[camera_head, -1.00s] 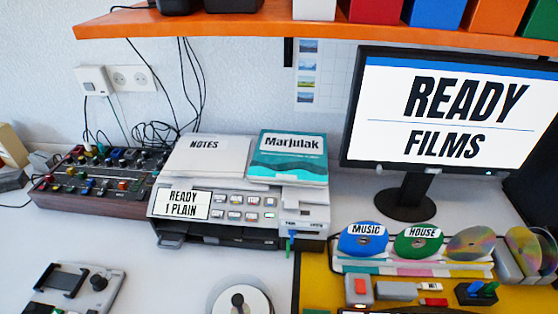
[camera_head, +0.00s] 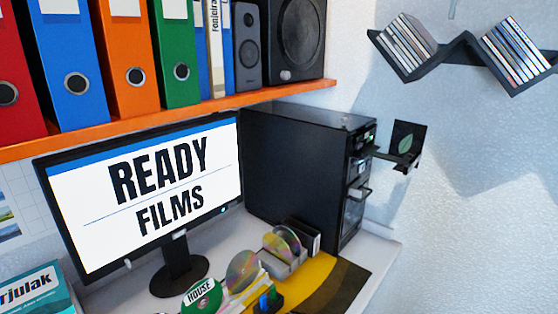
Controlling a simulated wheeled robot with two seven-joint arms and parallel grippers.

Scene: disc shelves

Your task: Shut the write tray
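A black computer tower (camera_head: 295,175) stands on the desk right of the monitor, its front facing right. A dark drive tray (camera_head: 392,155) sticks out of the upper part of its front, extended to the right. A small green light (camera_head: 369,137) shows above the tray. I cannot read any label that says which drive is the write one. Neither of my grippers is in view.
A black square with a green leaf (camera_head: 407,138) stands behind the tray's outer end. The monitor (camera_head: 150,195) reads "READY FILMS". Discs in a rack (camera_head: 287,262) stand before the tower. An orange shelf (camera_head: 200,119) hangs above. Space right of the tray looks free.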

